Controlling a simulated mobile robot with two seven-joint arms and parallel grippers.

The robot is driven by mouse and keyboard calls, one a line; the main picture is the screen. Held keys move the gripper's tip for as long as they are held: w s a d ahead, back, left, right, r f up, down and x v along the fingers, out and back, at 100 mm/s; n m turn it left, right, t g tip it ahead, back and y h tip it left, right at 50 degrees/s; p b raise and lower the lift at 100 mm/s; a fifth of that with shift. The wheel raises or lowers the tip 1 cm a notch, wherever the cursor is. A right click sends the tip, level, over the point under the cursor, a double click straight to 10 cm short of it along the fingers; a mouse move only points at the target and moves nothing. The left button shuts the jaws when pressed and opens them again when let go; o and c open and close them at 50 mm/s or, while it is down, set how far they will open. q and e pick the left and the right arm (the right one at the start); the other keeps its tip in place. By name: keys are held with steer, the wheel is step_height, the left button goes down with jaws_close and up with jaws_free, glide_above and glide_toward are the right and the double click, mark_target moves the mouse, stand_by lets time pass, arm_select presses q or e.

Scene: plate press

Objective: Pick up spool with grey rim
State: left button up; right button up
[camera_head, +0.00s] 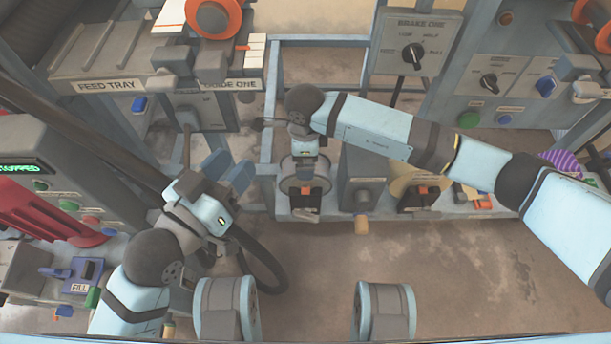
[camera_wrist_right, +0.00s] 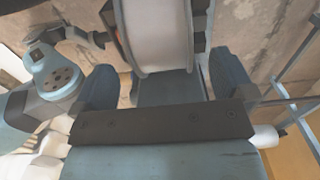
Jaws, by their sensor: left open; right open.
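The spool with grey rim (camera_head: 318,184) stands on the low bench at the centre of the head view, with a pale white core. In the right wrist view the spool (camera_wrist_right: 160,35) fills the top middle, its white core between two grey rims. My right gripper (camera_wrist_right: 163,85) is open, with one blue finger on either side of the spool's near end; I cannot tell whether they touch it. In the head view my right wrist hangs over the spool and hides part of it. My left gripper (camera_head: 229,170) is open and empty, left of the spool.
A grey box with a knob (camera_head: 361,185) stands close right of the spool, then a yellowish spool (camera_head: 404,182). A purple striped spool (camera_head: 562,161) is at far right. The feed tray (camera_head: 105,84) is at upper left. Open floor (camera_head: 470,270) lies in front.

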step_height(320, 180, down, 4)
steer(key=shift+b, duration=0.65)
arm_select(q)
step_height(320, 180, down, 3)
steer(key=shift+d+r+g, duration=0.1)
steer(key=shift+g, duration=0.4)
arm_select(e)
steer(key=shift+r, duration=0.1)
steer(key=c, duration=1.6)
